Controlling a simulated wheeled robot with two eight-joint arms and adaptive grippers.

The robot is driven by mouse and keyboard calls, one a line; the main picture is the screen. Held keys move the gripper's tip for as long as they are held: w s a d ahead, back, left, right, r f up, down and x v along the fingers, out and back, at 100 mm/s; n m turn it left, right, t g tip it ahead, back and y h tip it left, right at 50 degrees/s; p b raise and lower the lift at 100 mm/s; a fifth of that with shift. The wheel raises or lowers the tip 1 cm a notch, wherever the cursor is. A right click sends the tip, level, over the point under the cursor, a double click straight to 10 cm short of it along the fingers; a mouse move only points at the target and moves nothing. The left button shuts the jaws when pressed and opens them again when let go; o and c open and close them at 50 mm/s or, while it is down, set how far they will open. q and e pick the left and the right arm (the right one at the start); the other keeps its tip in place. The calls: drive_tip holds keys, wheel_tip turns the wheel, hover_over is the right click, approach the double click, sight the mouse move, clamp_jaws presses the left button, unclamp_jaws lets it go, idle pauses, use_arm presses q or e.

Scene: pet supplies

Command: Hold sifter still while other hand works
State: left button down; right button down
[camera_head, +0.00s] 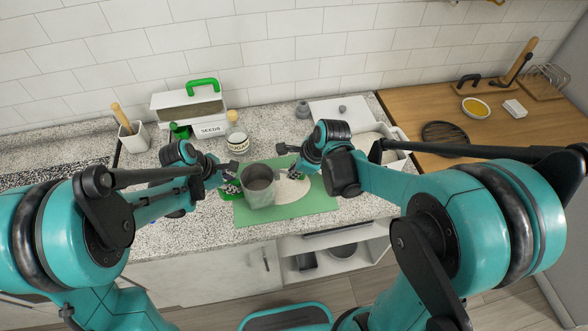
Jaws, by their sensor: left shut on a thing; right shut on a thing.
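The grey metal sifter (260,192) stands about upright, open top up, over the left part of a green mat (318,205). My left gripper (232,186) is shut at the sifter's left side, where a green part shows, perhaps its handle. My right gripper (290,172) is shut just right of the sifter's rim. What it grips is small and hidden by its fingers. Pale material (294,197) lies spread on the mat to the right of the sifter. The inside of the sifter looks dark, and I cannot tell its contents.
A white seed box (192,118) with a green handle, a jar (238,145) and a tool cup (135,138) stand behind. A white bin (398,152) is partly behind my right arm. A wooden counter at right holds a yellow-filled bowl (476,107). The mat's front right is clear.

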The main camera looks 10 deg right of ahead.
use_arm(q)
drive_tip(key=shift+a, duration=0.15)
use_arm(e)
drive_tip(key=shift+d, duration=0.15)
drive_tip(key=c, duration=1.6)
unclamp_jaws()
drive_tip(key=shift+c, duration=0.2)
drive_tip(key=shift+r, duration=0.1)
drive_tip(key=v, duration=1.1)
drive_tip(key=shift+s+r, duration=0.2)
drive_tip(key=shift+r, duration=0.15)
use_arm(q)
drive_tip(key=c, duration=1.3)
unclamp_jaws()
